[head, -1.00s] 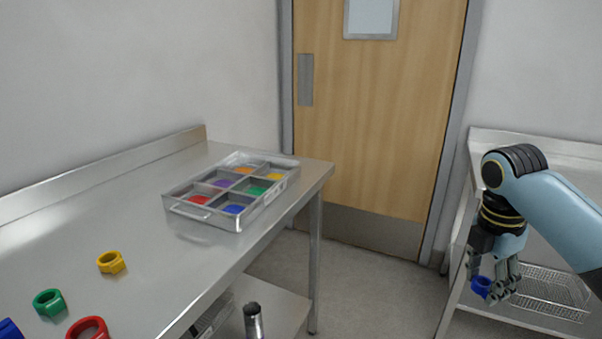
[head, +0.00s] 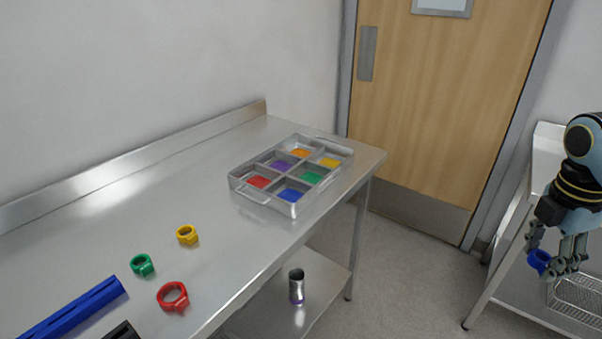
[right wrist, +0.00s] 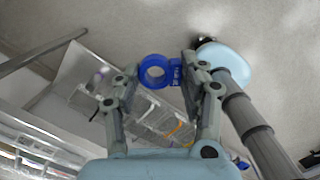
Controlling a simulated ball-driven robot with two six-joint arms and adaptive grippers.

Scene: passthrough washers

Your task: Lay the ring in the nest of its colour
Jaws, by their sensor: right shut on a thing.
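My right gripper (head: 556,256) is at the right edge of the head view, away from the left table. It is shut on a blue ring (head: 538,262), held in the air. The right wrist view shows the blue ring (right wrist: 157,72) at the fingertips (right wrist: 160,80), its hole visible. The metal tray of nests (head: 262,197) stands on the left table's far end. Its compartments show coloured floors: red (head: 258,182), blue (head: 291,195), purple (head: 281,167), green (head: 311,178), orange (head: 299,153) and yellow (head: 329,162). The blue nest is empty. My left gripper is not clearly visible.
Yellow (head: 187,236), green (head: 142,265) and red (head: 173,297) rings lie on the left table (head: 110,225), near a long blue bar (head: 72,311). Floor separates this table from the right-hand rack.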

